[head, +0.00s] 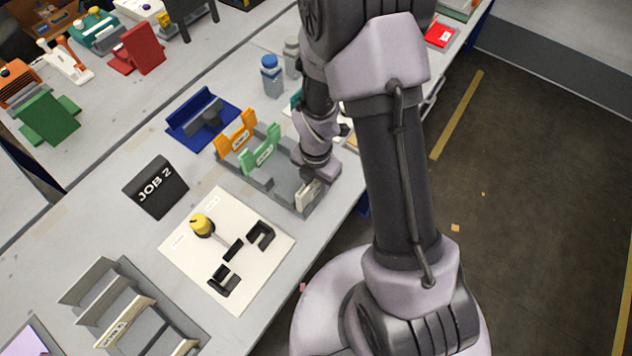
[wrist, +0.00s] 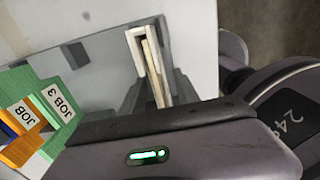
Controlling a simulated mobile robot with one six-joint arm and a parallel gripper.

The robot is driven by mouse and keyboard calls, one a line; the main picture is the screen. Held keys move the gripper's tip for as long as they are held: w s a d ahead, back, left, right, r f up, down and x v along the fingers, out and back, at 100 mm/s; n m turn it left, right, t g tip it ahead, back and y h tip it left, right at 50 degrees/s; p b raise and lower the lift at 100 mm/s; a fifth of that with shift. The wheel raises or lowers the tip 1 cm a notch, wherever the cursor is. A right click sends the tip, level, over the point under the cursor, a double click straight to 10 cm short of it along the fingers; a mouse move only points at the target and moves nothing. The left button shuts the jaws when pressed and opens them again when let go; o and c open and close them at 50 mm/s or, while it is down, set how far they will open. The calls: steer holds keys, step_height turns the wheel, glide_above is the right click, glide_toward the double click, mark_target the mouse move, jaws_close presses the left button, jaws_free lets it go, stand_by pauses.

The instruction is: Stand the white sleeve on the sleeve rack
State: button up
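The white sleeve (head: 308,196) is upright at the front right end of the grey sleeve rack (head: 283,188), below my gripper. In the wrist view the white sleeve (wrist: 151,68) shows edge-on, between the two dark fingers of my gripper (wrist: 161,88). I cannot tell whether both fingers press on it or whether its base rests fully on the rack. In the head view my gripper (head: 307,174) is largely hidden by its own wrist. An orange sleeve (head: 236,136) and a green sleeve (head: 260,155) stand in the rack's other places.
A blue holder (head: 203,118) lies behind the rack. A blue-capped bottle (head: 271,76) stands farther back. A black JOB 2 sign (head: 156,187) and a cream board (head: 185,252) with a yellow-handled tool are at left. The table edge is close to the rack's right end.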

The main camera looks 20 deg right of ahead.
step_height(320, 180, up, 12)
steer(key=p, duration=0.5)
step_height(320, 180, up, 10)
steer(key=m+t, duration=0.2)
steer(key=m, duration=0.6)
steer(key=s+a+r+m+t+y, duration=0.1)
steer(key=s+a+r+m+t, duration=0.1)
steer(key=s+r+m, duration=0.4)
steer(key=s+a+r+m+t+y, duration=0.1)
steer(key=s+r+m, duration=0.5)
steer(key=m, duration=0.9)
step_height(320, 180, up, 3)
steer(key=shift+s+a+r+m+t, duration=0.15)
steer(key=shift+s+a+m+t, duration=0.15)
steer(key=shift+s+a+t, duration=0.15)
step_height(320, 180, down, 6)
steer(key=b, duration=0.6)
